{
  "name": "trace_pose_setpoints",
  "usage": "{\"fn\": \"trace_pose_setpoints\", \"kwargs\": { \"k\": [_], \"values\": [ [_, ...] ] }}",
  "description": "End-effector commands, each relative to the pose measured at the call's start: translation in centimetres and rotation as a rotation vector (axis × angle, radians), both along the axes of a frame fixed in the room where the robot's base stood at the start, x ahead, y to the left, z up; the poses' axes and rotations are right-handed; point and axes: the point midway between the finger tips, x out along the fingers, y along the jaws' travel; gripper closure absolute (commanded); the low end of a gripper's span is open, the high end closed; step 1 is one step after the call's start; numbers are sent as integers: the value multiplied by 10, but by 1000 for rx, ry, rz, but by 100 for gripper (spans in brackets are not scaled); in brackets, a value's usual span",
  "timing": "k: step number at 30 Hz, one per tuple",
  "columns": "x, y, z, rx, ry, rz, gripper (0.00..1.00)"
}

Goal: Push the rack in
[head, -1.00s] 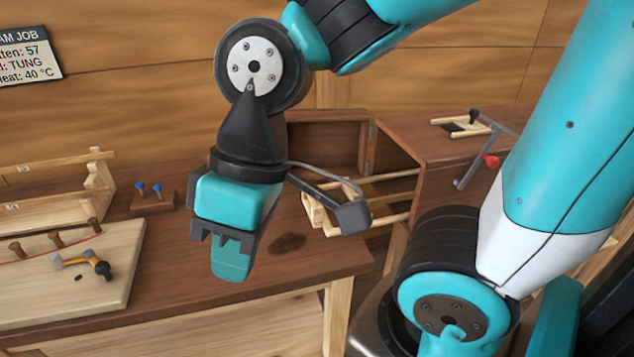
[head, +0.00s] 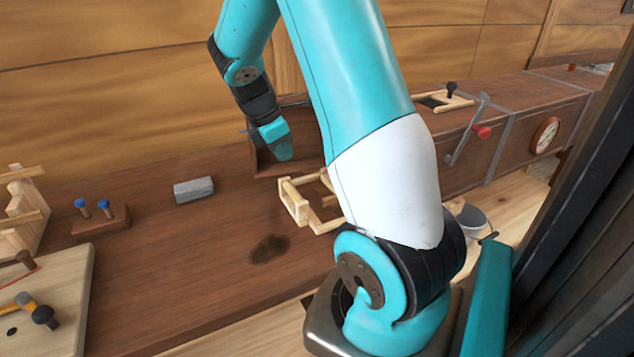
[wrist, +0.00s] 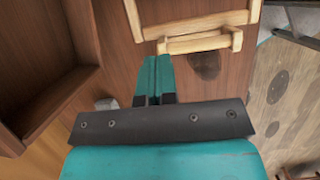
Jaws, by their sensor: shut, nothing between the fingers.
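The rack (head: 294,202) is a pale wooden frame. It sticks out to the left from the long brown box (head: 470,135), low over the dark bench; my arm hides where it enters the box. In the wrist view the rack (wrist: 198,42) lies at the top, just beyond my fingertips. My gripper (head: 284,152) is shut and empty, pointing down behind the rack, beside the box's open door (head: 262,158). In the wrist view its teal fingers (wrist: 155,65) are pressed together. I cannot tell whether they touch the rack.
A grey block (head: 193,189) and a small stand with blue-topped pegs (head: 101,218) are on the bench to the left. The bench near the dark stain (head: 269,248) is clear.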

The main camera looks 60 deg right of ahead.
Motion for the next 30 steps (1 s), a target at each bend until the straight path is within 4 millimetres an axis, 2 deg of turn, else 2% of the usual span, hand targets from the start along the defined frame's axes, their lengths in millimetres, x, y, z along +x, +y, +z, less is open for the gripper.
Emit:
{"fn": "trace_pose_setpoints", "kwargs": {
  "k": [1,3,8,19,24,30],
  "values": [
    [-3,-9,-5,-8,21,6,100],
    [-5,-16,-9,-14,37,16,100],
    [-10,-22,-26,-12,44,21,100],
    [-24,-45,-98,-11,43,22,100],
    [-37,-67,-96,-13,38,21,100],
    [-44,-78,-98,-13,38,24,100]
  ]
}}
